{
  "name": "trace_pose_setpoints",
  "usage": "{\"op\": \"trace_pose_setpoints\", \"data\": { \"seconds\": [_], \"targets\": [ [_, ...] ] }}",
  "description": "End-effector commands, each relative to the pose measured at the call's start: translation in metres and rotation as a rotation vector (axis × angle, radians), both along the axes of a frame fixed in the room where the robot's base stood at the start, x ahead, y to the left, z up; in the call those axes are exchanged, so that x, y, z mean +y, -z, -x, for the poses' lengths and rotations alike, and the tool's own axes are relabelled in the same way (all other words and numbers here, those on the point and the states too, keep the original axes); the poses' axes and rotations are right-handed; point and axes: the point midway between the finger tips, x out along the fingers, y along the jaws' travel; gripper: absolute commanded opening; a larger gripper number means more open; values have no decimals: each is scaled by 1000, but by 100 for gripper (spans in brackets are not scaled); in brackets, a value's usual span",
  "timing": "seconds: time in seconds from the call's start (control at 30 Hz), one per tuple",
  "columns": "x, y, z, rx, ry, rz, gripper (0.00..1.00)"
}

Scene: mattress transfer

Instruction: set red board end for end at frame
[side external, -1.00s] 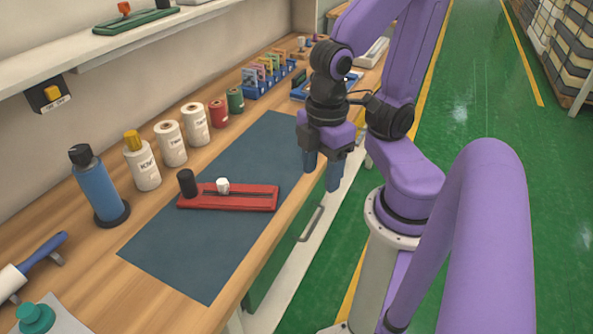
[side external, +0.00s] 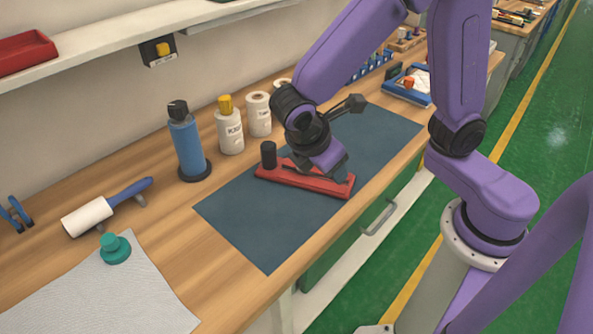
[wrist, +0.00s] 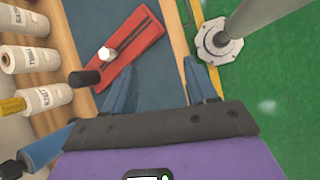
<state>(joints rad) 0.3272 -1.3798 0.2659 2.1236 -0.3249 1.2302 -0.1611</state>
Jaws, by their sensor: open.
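The red board (side external: 318,185) lies flat on the dark blue mat (side external: 268,225), long side roughly left to right in the side view. A black post (side external: 268,154) stands at its left end. The board also shows in the wrist view (wrist: 143,45), with a dark slot along it and a white knob (wrist: 106,53) near the black post (wrist: 83,78). My gripper (side external: 333,172) is low over the board's right part and hides the knob there. In the wrist view my gripper (wrist: 161,66) is open and empty, with the board beyond the left fingertip. Contact cannot be told.
A blue bottle (side external: 187,145), white bottle (side external: 229,128) and white spool (side external: 258,114) stand behind the mat. A blue tray (side external: 420,92) is at right. The mat's front is clear.

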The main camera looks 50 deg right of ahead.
Motion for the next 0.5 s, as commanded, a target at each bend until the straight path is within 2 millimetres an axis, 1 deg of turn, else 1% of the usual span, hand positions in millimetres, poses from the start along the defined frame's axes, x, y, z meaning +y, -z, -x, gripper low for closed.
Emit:
{"op": "trace_pose_setpoints", "data": {
  "seconds": [0.03, 0.1, 0.3, 0.4, 0.5],
  "targets": [
    [10, 6, -12, 11, -29, 67, 57],
    [22, 13, -27, 24, -66, 152, 57],
    [53, 34, -64, 61, -164, 395, 57],
    [67, 46, -78, 80, -205, 506, 57],
    [77, 55, -87, 96, -236, 595, 57]
  ]
}}
